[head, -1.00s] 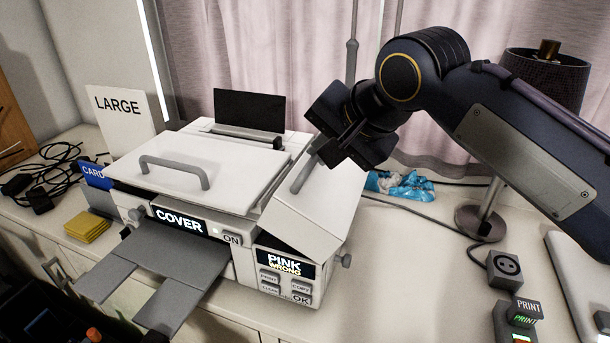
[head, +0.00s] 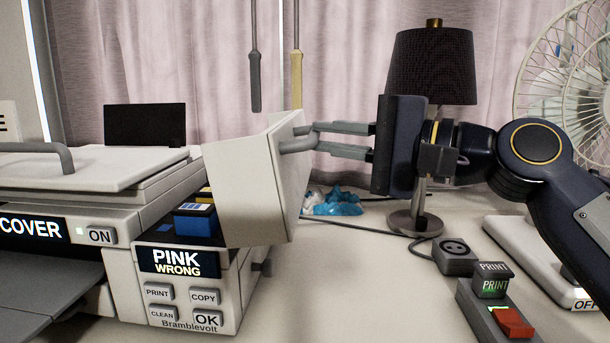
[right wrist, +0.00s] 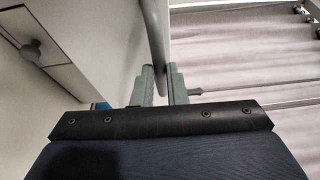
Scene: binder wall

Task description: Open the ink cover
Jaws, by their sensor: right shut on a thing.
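The white ink cover (head: 254,190) at the printer's right side stands swung up and tilted open to the right. Its grey bar handle (head: 298,146) is on its right face. My right gripper (head: 318,136) is shut on that handle, with its fingers reaching in from the right. In the right wrist view the handle (right wrist: 155,40) passes between the two fingers (right wrist: 163,82). Blue and yellow ink cartridges (head: 196,218) show in the uncovered bay. The printer's displays (head: 180,262) read COVER and PINK WRONG. My left gripper is not in view.
A dark lamp (head: 432,65) stands behind my right arm. A white fan (head: 570,80), a socket block (head: 455,256) and a PRINT switch box (head: 495,305) are at the right. A blue crumpled bag (head: 335,202) lies behind the cover.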

